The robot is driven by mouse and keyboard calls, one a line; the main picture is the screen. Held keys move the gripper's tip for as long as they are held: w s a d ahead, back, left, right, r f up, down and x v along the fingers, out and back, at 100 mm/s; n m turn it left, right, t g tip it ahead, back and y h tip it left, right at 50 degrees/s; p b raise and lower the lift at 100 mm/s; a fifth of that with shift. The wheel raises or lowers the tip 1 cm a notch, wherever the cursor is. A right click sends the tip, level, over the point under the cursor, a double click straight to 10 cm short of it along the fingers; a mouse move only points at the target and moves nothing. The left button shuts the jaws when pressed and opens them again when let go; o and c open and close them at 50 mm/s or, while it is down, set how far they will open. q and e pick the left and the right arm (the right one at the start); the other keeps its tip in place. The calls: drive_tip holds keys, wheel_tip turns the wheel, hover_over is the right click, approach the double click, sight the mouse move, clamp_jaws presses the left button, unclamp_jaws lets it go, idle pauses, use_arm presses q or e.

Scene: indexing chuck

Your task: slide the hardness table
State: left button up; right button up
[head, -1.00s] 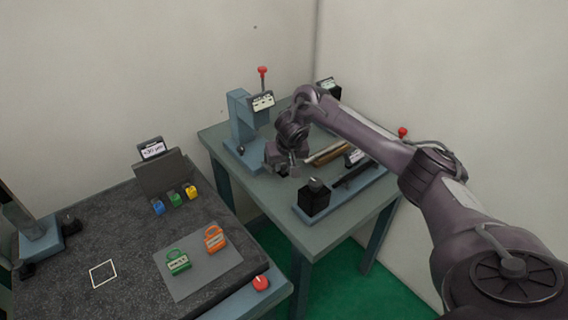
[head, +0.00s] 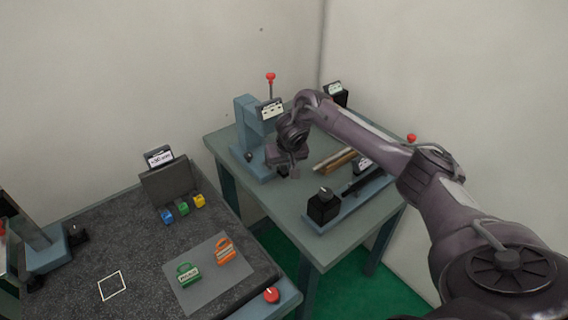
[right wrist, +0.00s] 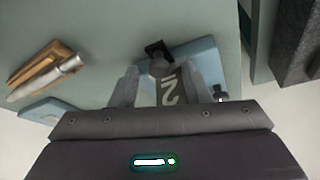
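The hardness tester (head: 247,124) is a blue-grey stand with a red-topped lever and a small display, at the back left of the green-grey table. A dark round knob (head: 249,157) shows low on it, near its blue base. My right gripper (head: 287,172) hangs just right of this base. In the right wrist view its two fingers (right wrist: 167,90) are apart, over a grey part marked with a "2". A dark block with a round grey knob (right wrist: 160,66) shows at the fingertips, beside the blue base (right wrist: 200,60). I cannot tell whether the fingers touch it. My left gripper is not in view.
A blue fixture with a black block (head: 323,206) stands at the table's front right. Brown and metal bars (head: 335,160) lie behind it, and show in the right wrist view (right wrist: 45,72). A dark granite bench (head: 130,245) with green and orange tagged padlock-like pieces stands left, across a gap.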

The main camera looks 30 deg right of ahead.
sight(283, 166)
drive_tip(key=shift+w, duration=0.1)
drive_tip(key=shift+r, duration=0.1)
drive_tip(key=v, duration=0.3)
drive_tip(key=shift+r, duration=0.25)
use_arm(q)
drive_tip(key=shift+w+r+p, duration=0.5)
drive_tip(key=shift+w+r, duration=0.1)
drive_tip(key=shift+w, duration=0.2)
use_arm(e)
drive_tip(key=shift+v, duration=2)
